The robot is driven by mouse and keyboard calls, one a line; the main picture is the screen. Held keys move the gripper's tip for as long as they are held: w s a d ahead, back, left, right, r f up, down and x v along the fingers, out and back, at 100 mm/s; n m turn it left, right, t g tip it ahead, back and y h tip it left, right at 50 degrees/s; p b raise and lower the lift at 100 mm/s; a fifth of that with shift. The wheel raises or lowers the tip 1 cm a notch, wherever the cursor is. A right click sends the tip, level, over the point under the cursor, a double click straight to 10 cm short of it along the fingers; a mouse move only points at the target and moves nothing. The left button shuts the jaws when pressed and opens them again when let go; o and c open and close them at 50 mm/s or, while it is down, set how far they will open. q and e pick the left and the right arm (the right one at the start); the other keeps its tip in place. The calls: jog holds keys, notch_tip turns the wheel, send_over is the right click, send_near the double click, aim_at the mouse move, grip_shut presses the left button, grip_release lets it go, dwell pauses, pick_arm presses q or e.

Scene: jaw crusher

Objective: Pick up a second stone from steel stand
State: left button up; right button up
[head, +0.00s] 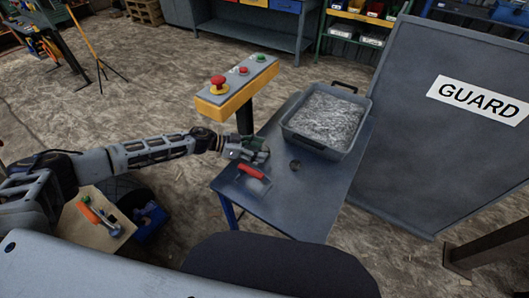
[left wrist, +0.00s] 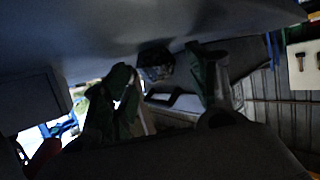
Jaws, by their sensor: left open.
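The steel stand (head: 300,205) is a blue-grey table right of centre in the head view. One small dark stone (head: 295,165) lies on its top, in front of the grey tub. My left gripper (head: 262,152) is low over the stand's left side, left of the stone and apart from it. In the left wrist view, which is tilted and dark, the left fingers (left wrist: 166,88) are spread. A dark stone (left wrist: 155,62) shows beyond them against the stand's surface, in the gap between them. My right gripper is not in view.
A grey tub (head: 312,143) of crushed grit stands at the stand's back. A red-handled tool (head: 250,172) lies near the gripper. A yellow control box (head: 237,87) on a post rises behind the gripper. A tall GUARD panel (head: 440,140) stands to the right.

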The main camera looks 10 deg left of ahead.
pick_arm(q)
jog(key=shift+w+d+f, duration=0.2)
jog(key=shift+d+f, duration=0.05)
jog(key=shift+d, duration=0.25)
jog(key=c, duration=1)
jog(key=shift+c, duration=0.2)
